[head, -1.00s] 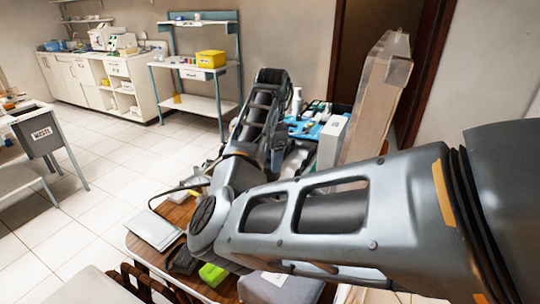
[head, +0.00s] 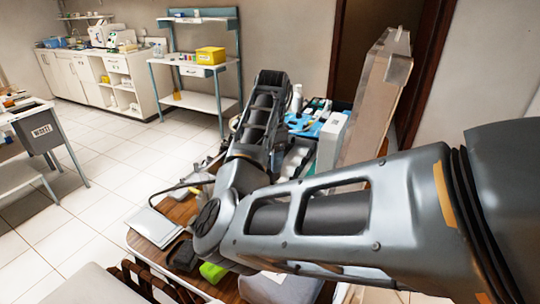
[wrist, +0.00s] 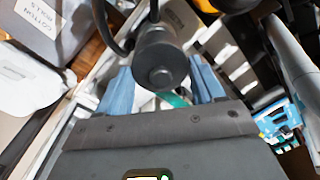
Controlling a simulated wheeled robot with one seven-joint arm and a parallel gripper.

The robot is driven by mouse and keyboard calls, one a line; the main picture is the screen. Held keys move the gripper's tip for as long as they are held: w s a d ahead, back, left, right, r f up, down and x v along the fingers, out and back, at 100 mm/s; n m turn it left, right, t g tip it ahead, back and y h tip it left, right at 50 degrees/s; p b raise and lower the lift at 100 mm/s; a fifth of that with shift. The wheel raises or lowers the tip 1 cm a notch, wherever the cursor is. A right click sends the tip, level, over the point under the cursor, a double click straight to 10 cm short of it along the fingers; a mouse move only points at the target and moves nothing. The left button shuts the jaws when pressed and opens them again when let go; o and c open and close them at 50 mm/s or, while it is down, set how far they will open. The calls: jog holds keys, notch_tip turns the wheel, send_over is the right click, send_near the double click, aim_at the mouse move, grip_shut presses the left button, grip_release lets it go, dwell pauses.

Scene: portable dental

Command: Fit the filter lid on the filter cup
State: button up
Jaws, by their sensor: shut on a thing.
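In the wrist view my gripper (wrist: 160,82) shows two blue fingers, one on each side of a dark grey round piece (wrist: 160,55) with a small round knob on its face. The fingers are closed on this piece, which looks like the filter lid. Whether the filter cup is under or behind it cannot be told, as the piece and the fingers cover that area. A bit of green (wrist: 175,98) shows below the piece, between the fingers. In the head view my arm hides the gripper, the lid and the cup.
A dark hose (wrist: 106,28) curves beside the held piece. In the head view a wooden table (head: 148,245) holds a silver laptop-like slab (head: 155,226), a lime-green item (head: 212,272) and a white box (head: 331,138). A tall panel (head: 375,100) stands at its right. Tiled floor is free at left.

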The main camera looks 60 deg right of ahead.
jog(key=shift+f, duration=0.1)
jog(key=shift+f+b, duration=0.65)
jog(key=shift+f, duration=0.55)
jog(key=shift+f, duration=0.15)
jog(key=shift+f, duration=0.55)
jog(key=shift+f, duration=0.15)
dwell(0.4)
jog(key=o, duration=1.1)
notch_tip(320, 180, up, 8)
jog(key=shift+s+a+f+b, duration=0.1)
jog(key=shift+s+b, duration=0.05)
jog(key=shift+b, duration=0.2)
